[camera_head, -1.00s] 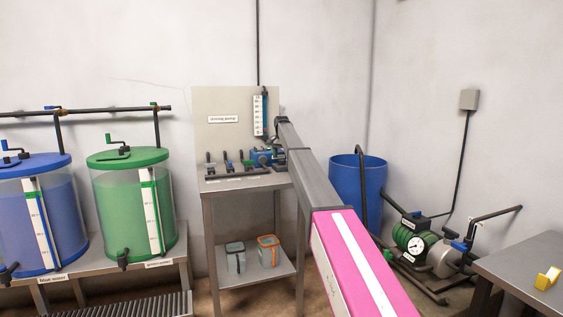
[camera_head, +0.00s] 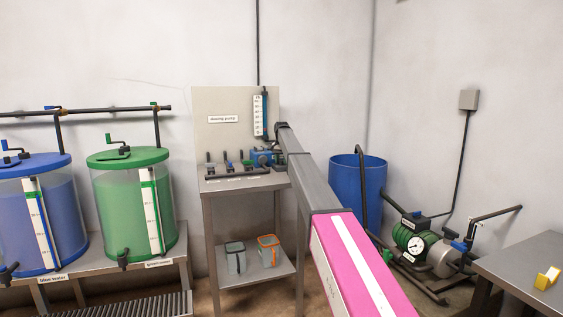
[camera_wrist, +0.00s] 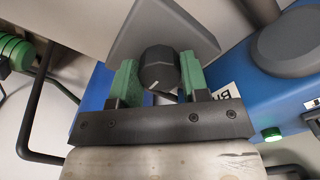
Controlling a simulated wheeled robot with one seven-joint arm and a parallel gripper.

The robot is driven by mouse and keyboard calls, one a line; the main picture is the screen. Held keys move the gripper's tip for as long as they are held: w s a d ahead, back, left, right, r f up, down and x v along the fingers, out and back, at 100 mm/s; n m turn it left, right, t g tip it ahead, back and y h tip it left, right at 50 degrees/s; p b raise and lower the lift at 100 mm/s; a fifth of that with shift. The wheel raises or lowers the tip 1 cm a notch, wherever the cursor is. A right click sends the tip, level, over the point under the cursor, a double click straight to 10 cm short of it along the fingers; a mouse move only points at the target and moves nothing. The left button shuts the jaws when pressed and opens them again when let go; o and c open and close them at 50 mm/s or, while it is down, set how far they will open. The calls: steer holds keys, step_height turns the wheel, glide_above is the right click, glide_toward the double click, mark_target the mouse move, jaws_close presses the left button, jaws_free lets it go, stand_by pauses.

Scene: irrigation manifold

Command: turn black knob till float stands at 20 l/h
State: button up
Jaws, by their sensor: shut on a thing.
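The black knob (camera_wrist: 159,70) shows in the wrist view, with a white pointer mark on its face pointing down and left. My gripper (camera_wrist: 158,78) has its two green fingers on either side of the knob and is shut on it. The knob sits on the blue dosing pump (camera_head: 262,157) on the metal stand. The flow tube with its white scale (camera_head: 258,115) is upright on the panel above the pump. The float and the numbers are too small to read. In the head view my arm hides the gripper and the knob.
Small valves with coloured handles (camera_head: 228,167) stand in a row left of the pump on the stand's top (camera_head: 245,183). A blue tank (camera_head: 40,215) and a green tank (camera_head: 130,205) are at left. A blue barrel (camera_head: 345,190) is right of my arm.

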steer(key=n, duration=0.9)
steer(key=shift+n, duration=0.4)
steer(key=shift+r+n, duration=0.1)
steer(key=shift+n, duration=0.2)
steer(key=o, duration=0.9)
steer(key=shift+r, duration=0.1)
